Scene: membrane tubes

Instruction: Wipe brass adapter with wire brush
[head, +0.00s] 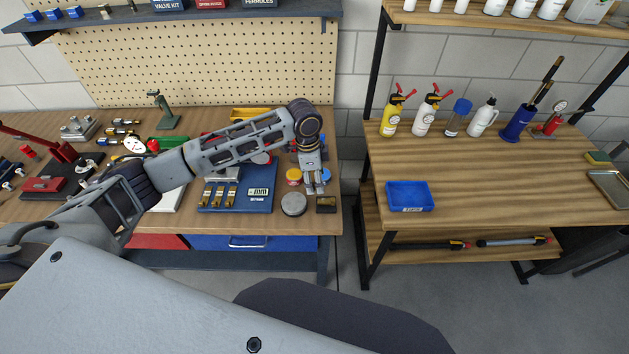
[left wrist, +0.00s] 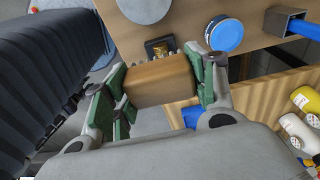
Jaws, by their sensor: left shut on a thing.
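My left gripper (head: 315,188) hangs down over the right end of the workbench. In the left wrist view, its green-padded fingers (left wrist: 160,85) are shut on a brown wooden block (left wrist: 158,80), which looks like the wire brush's body. Its bristles are not clear to see. Just beyond the block is a small dark piece with a gold-coloured part (left wrist: 160,48), perhaps the brass adapter. The block overlaps it in view, and I cannot tell whether they touch. A dark and brown square (head: 326,204) lies by the bench's edge below the fingers. My right gripper is not in view.
A round grey tin (head: 293,203) stands left of the dark square. A blue mat (head: 262,203) with brass pieces and a display lies further left. A second bench (head: 470,185) at right holds bottles and a blue bin (head: 409,196). A gap separates the benches.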

